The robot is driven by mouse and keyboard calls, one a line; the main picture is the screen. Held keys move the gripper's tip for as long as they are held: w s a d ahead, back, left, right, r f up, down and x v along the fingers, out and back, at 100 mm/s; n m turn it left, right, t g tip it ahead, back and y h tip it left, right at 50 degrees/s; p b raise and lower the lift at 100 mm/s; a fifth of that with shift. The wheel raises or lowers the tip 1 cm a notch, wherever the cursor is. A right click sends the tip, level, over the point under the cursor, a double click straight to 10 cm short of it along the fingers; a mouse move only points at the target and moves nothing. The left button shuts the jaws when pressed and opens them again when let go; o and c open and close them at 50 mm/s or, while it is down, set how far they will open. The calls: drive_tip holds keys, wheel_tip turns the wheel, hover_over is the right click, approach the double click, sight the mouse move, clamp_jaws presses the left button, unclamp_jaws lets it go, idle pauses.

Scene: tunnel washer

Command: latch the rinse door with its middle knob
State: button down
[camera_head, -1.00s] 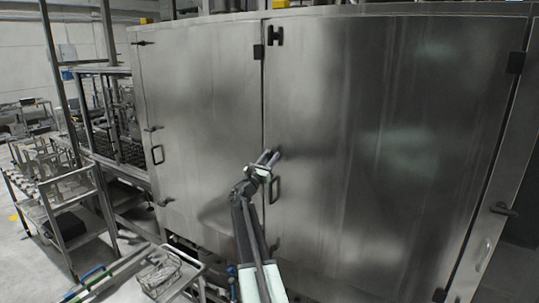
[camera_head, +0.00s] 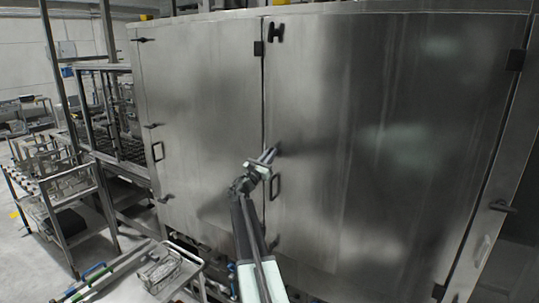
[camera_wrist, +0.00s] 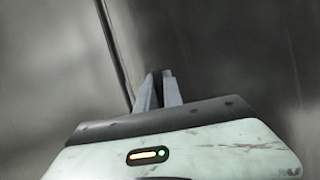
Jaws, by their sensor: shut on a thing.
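The large steel door (camera_head: 400,130) on the right of the seam is flush with its neighbour along the seam, as far as I can see. Its middle knob (camera_head: 279,148) is a small dark piece just right of the seam, mostly hidden by my fingertips. My gripper (camera_head: 269,156) reaches up to the door above the handle (camera_head: 275,187) and is shut on the middle knob. In the wrist view my gripper (camera_wrist: 160,85) shows two nearly parallel fingers against the door, right of the dark seam (camera_wrist: 115,50); the knob between them is hard to make out.
An upper knob (camera_head: 275,33) and a lower knob (camera_head: 274,243) sit along the same seam. A second steel door (camera_head: 205,110) is on the left. A low cart with a wire basket (camera_head: 160,270) stands at the lower left, and a rack trolley (camera_head: 65,200) farther left.

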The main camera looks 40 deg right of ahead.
drive_tip(key=m+g, duration=0.1)
drive_tip(key=m, duration=0.1)
drive_tip(key=m+g, duration=0.1)
drive_tip(key=m, duration=0.1)
drive_tip(key=shift+s+d+m+g+p, duration=0.1)
drive_tip(key=shift+s+m+g+p, duration=0.05)
drive_tip(key=shift+m+g+p, duration=0.2)
drive_tip(key=m+g, duration=0.1)
drive_tip(key=m, duration=0.1)
drive_tip(key=m+g+p, duration=0.1)
drive_tip(key=m, duration=0.2)
drive_tip(key=shift+s+y, duration=0.15)
drive_tip(key=shift+y, duration=0.25)
drive_tip(key=shift+s+d+f+m+g+y+p, duration=0.1)
drive_tip(key=shift+m+g+y+p, duration=0.45)
drive_tip(key=shift+m, duration=0.75)
drive_tip(key=shift+a+f+m+g+y+p, duration=0.15)
drive_tip(key=shift+m+g+y+p, duration=0.15)
drive_tip(key=shift+m+p, duration=0.8)
drive_tip(key=shift+s+d+f+m+g+y+p, duration=0.15)
drive_tip(key=shift+m+g+y+p, duration=0.25)
drive_tip(key=shift+m, duration=1.15)
drive_tip(key=shift+w+m, duration=0.1)
drive_tip(key=shift+m, duration=0.2)
drive_tip(key=c, duration=1.8)
unclamp_jaws()
drive_tip(key=o, duration=0.3)
drive_tip(key=shift+w+d+f, duration=0.1)
